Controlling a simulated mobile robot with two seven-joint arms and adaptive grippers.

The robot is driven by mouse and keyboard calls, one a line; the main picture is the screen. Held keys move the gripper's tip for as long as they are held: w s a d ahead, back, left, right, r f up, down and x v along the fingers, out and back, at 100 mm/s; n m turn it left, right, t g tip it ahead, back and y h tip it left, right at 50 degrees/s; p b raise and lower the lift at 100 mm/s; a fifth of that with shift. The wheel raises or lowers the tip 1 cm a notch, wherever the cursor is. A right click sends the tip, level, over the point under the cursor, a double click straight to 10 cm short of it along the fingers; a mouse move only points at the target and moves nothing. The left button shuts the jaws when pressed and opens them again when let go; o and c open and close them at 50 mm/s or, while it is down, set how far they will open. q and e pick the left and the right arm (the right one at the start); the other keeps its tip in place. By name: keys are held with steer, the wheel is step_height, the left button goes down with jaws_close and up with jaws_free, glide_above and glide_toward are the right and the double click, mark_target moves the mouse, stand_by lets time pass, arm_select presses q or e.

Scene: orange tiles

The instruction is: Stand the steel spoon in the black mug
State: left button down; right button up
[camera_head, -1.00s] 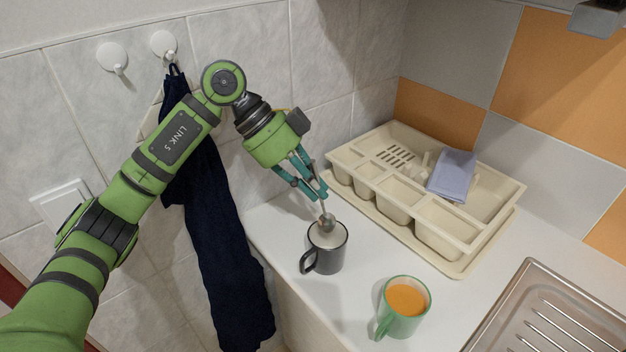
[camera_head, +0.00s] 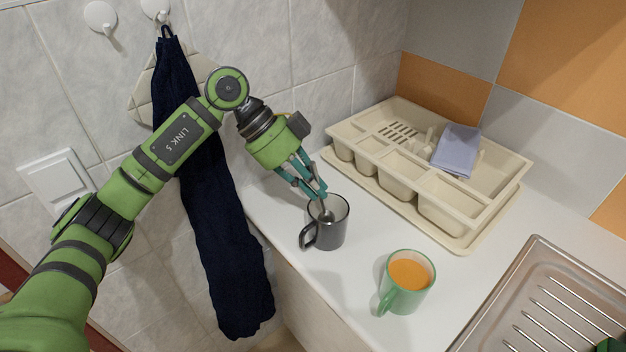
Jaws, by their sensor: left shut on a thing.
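The black mug (camera_head: 328,234) stands upright on the white counter, its handle towards the left. My left gripper (camera_head: 317,190) is just above the mug's rim, shut on the steel spoon (camera_head: 326,215). The spoon points down with its bowl end inside the mug's mouth. The upper part of the spoon is hidden between the fingers, and I cannot tell whether its tip touches the mug's bottom. My right gripper is not seen; only a green bit of my own body shows in the bottom right corner.
A green mug (camera_head: 407,282) with orange contents stands front right of the black mug. A cream cutlery rack (camera_head: 452,215) with a folded bluish cloth (camera_head: 456,151) is behind. A steel sink drainer (camera_head: 545,305) is at right. A dark towel (camera_head: 222,235) hangs at left.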

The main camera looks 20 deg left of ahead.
arm_select(q)
steer(key=c, duration=1.2)
jaws_free()
steer(key=v, duration=0.7)
steer(key=shift+a+r, duration=0.15)
steer(key=shift+r, duration=0.05)
steer(key=shift+f, duration=0.1)
